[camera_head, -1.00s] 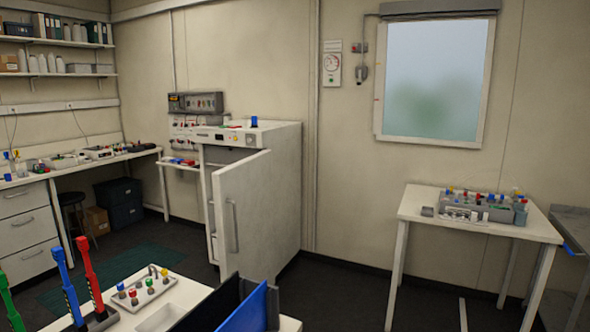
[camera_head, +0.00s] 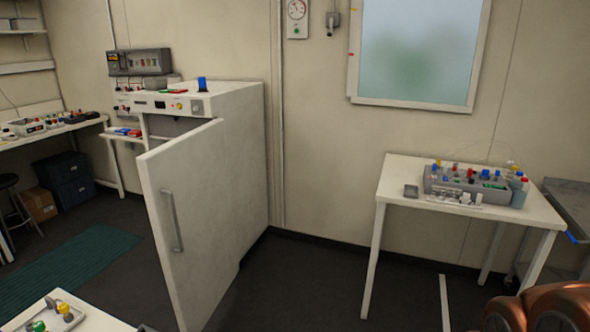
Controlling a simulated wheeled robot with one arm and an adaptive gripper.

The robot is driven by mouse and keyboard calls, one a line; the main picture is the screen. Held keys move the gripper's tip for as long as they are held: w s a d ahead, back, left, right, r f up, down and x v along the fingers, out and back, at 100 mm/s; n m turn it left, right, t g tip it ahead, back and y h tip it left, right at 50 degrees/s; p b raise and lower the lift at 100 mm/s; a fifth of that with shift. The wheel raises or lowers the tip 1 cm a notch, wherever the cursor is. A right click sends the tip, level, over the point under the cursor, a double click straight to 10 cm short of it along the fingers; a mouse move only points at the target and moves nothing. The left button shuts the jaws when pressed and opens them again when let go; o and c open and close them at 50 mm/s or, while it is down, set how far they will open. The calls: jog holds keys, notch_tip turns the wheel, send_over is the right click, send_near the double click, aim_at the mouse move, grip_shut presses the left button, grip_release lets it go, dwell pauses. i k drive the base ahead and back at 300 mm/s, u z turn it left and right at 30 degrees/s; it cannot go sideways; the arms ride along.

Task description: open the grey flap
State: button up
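No part is clearly recognisable as the grey flap. The nearest match is the pale grey-white door (camera_head: 190,225) of a tall cabinet (camera_head: 240,165) left of centre. This door stands swung out from the cabinet front, with a long vertical grey handle (camera_head: 172,221) on its outer face. The inside of the cabinet is mostly hidden behind the door. My gripper is not in view. Copper-brown rounded parts show at the bottom right corner; I cannot tell whether they belong to my arm.
A white table (camera_head: 390,172) at the right carries a grey rack (camera_head: 463,184) with several coloured caps. A bench corner (camera_head: 85,322) cuts into the bottom left. A grey side table (camera_head: 570,205) stands at the right edge. Dark floor (camera_head: 310,290) is clear between cabinet and white table.

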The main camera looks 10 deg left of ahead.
aim_at(171, 127)
jog(key=u, duration=0.25)
jog(key=i, duration=1.8)
jog(key=u, duration=1.15)
jog(key=i, duration=1.65)
jog(key=u, duration=1.05)
